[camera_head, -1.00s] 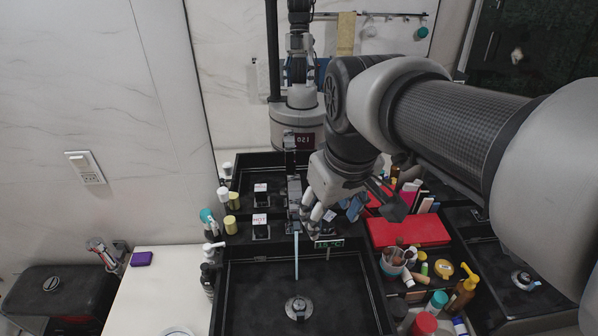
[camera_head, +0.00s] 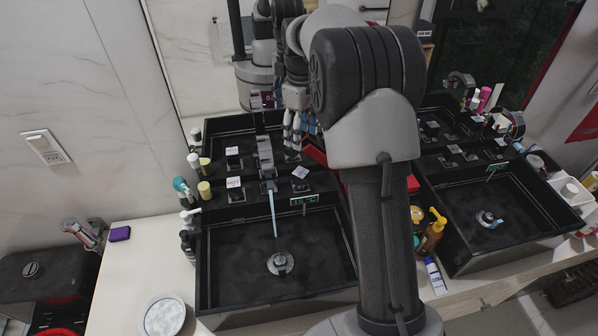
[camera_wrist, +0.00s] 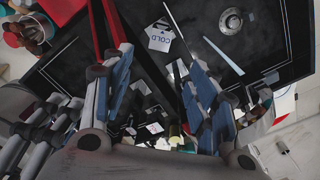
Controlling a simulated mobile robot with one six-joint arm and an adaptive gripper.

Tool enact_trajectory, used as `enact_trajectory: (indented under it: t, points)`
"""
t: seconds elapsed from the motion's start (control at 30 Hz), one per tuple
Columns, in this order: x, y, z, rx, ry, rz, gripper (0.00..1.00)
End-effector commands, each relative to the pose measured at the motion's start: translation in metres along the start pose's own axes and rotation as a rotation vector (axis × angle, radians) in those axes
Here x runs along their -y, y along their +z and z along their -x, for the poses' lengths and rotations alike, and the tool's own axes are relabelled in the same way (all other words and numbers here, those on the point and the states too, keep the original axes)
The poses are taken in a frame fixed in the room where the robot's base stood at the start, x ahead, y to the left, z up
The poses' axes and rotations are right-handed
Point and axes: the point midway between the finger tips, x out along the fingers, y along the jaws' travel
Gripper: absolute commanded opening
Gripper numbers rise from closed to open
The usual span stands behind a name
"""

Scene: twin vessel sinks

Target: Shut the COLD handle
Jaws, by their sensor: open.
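The COLD handle (camera_head: 300,185) is a dark block behind the left sink, right of the faucet (camera_head: 265,155). Its white tag (camera_head: 300,172) shows, and the wrist view shows the COLD label (camera_wrist: 160,38) ahead of the fingers. A pale blue water stream (camera_head: 273,212) runs from the faucet toward the drain (camera_head: 280,263). My gripper (camera_head: 292,135) is above and behind the handle area, apart from the tag in the picture. In the wrist view my gripper (camera_wrist: 157,62) is open, its blue-padded fingers apart with nothing held. The handle's exact angle is unclear.
The HOT handle tag (camera_head: 233,183) is left of the faucet. Bottles (camera_head: 187,240) line the left sink's edge. A second sink (camera_head: 495,215) is at right. A mirror behind reflects my arm. My arm hides part of the middle counter.

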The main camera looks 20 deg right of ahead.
Motion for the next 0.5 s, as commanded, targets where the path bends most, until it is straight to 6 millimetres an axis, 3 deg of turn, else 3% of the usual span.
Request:
enact_trajectory:
  t: [0.5]
  points:
    - [0.002,0.001,-0.106,0.003,-0.003,-0.002,0.53]
